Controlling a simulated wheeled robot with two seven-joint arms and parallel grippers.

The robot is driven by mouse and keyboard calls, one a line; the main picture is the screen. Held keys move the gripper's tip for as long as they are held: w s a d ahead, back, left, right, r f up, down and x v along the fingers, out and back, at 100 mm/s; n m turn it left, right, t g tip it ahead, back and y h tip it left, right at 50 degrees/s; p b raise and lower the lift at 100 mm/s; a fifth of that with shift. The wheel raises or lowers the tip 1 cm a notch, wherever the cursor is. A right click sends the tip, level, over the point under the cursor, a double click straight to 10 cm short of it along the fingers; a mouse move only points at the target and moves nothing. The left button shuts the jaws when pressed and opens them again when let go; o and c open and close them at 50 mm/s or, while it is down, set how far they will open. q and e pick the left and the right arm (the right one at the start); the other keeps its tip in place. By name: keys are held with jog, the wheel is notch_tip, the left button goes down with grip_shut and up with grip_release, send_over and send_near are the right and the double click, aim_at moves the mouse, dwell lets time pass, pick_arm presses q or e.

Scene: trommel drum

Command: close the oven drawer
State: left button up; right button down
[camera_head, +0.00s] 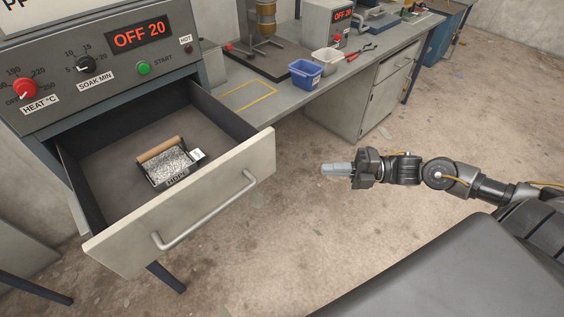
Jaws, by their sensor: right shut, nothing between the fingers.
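The oven drawer (100,249) is pulled out below the oven's control panel (120,68). Its pale front carries a long metal bar handle (205,213). Inside the drawer lies a small dark tray (157,182) with grey granular material, a brown roll along its back edge and a white tag. My right gripper (324,169) is shut and empty. It is in the air to the right of the drawer front, apart from the handle, with its fingers pointing left. My left gripper is not in view.
The floor in front of the drawer is clear.

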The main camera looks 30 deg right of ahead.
jog(key=p, duration=0.3)
send_near(266, 160)
jog(key=s+a, duration=0.1)
jog(key=a, duration=0.3)
jog(key=w, duration=0.1)
jog(key=w+a+p, duration=0.1)
jog(key=shift+w+r, duration=0.25)
jog(key=shift+w, duration=0.05)
jog(key=shift+w+a+f, duration=0.1)
jog(key=shift+w+a, duration=0.05)
jog(key=shift+w, duration=0.35)
